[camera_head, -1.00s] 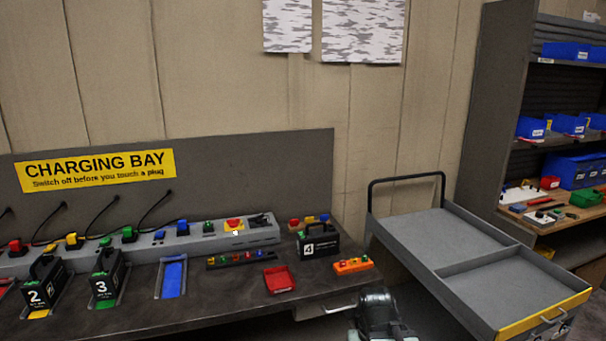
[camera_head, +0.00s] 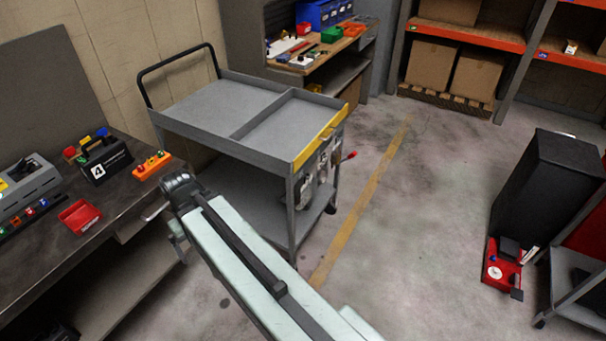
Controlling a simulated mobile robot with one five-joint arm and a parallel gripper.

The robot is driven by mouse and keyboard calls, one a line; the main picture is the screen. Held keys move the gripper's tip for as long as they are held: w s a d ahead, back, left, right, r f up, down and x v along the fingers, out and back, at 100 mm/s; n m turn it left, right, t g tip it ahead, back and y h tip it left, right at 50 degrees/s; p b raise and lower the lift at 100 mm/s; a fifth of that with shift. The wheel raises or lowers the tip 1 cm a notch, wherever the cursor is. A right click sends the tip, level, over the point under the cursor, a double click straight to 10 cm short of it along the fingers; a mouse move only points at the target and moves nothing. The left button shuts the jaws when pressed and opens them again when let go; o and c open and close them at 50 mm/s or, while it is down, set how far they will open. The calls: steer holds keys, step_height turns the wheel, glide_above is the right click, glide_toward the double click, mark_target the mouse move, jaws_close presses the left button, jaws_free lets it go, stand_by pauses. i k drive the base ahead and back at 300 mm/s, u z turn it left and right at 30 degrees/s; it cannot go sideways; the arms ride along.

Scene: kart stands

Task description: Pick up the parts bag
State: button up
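Several pale and grey things hang on the near end of the grey cart, below its yellow edge; one pale hanging item (camera_head: 323,168) may be a bag, but it is too small to be sure it is the parts bag. A red-tipped thing sticks out beside them. My arm reaches from the bottom of the picture up to a dark joint by the bench corner, left of the cart. My gripper's fingers do not show.
The grey cart (camera_head: 190,112) has a divided top tray and a lower shelf. A bench (camera_head: 117,205) with a red tray (camera_head: 79,215) and a black number 4 battery (camera_head: 105,160) stands left. Clear floor lies right of the cart. A black cabinet (camera_head: 548,185) stands far right.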

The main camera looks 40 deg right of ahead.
mark_target(321, 175)
steer(key=u, duration=0.05)
steer(key=k, duration=0.7)
steer(key=z, duration=0.5)
steer(key=i, duration=1)
steer(key=z, duration=0.05)
